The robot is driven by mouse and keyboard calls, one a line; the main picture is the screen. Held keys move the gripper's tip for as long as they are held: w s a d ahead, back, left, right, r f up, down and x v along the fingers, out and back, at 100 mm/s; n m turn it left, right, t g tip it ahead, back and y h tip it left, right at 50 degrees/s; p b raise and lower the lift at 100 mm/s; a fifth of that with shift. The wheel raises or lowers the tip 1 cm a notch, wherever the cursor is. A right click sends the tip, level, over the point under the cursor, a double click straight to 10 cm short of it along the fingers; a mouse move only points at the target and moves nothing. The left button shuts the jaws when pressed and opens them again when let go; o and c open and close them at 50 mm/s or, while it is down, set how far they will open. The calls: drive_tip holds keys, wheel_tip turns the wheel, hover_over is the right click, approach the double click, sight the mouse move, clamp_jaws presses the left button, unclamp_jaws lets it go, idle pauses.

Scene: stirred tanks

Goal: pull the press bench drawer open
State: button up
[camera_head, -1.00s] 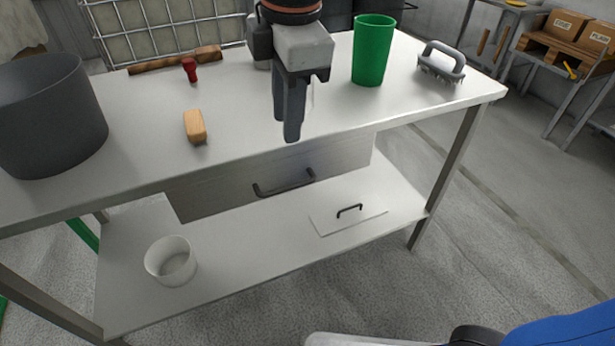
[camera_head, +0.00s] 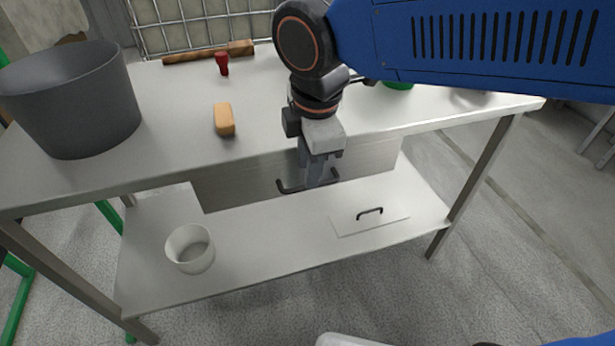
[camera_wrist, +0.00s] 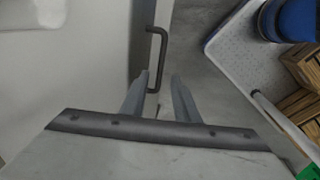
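The press bench drawer has a plain grey front (camera_head: 235,184) under the bench top, with a dark bar handle (camera_head: 288,187).
The bench top (camera_head: 170,140) holds a dark pot (camera_head: 70,105), a wooden block (camera_head: 224,119), a red item (camera_head: 222,64) and a partly hidden green cup (camera_head: 398,86). The lower shelf (camera_head: 265,245) holds a white bowl (camera_head: 190,250) and a plate with a handle (camera_head: 369,219).

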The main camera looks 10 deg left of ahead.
drive_tip(key=shift+w+a+f, duration=0.15)
drive_tip(key=shift+f, duration=0.9)
drive_tip(key=shift+w+a+f, duration=0.1)
drive_tip(key=shift+w+f, duration=0.05)
drive_tip(key=shift+f, duration=0.85)
clamp_jaws()
